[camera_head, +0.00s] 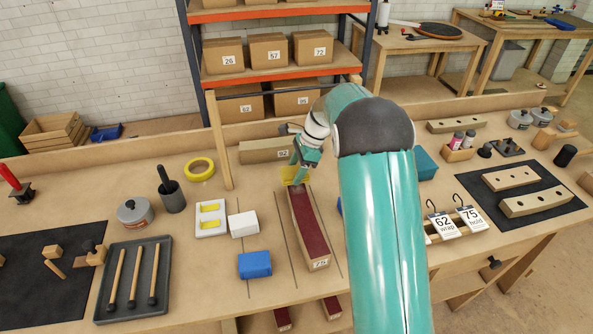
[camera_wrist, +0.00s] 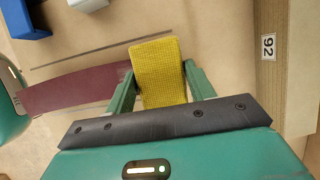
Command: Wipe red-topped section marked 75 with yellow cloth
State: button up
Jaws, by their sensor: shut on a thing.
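The red-topped section (camera_head: 309,220) is a long wooden block with a dark red upper face, lying lengthwise on the bench. Its near end has a label that looks like 75. The yellow cloth (camera_head: 290,176) is at the far end of this section. In the wrist view the cloth (camera_wrist: 158,85) is a textured yellow pad between my fingers, and the red top (camera_wrist: 75,88) runs off to the left. My gripper (camera_head: 302,165) is shut on the cloth. I cannot tell whether the cloth touches the red surface.
A wooden block labelled 92 (camera_head: 262,151) lies behind my gripper; it also shows in the wrist view (camera_wrist: 268,80). A white block (camera_head: 243,224) and a blue block (camera_head: 255,265) stand left of the section.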

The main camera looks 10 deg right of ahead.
jog(key=shift+r, duration=2.85)
jog(key=shift+r, duration=0.1)
jog(key=shift+r, duration=1.4)
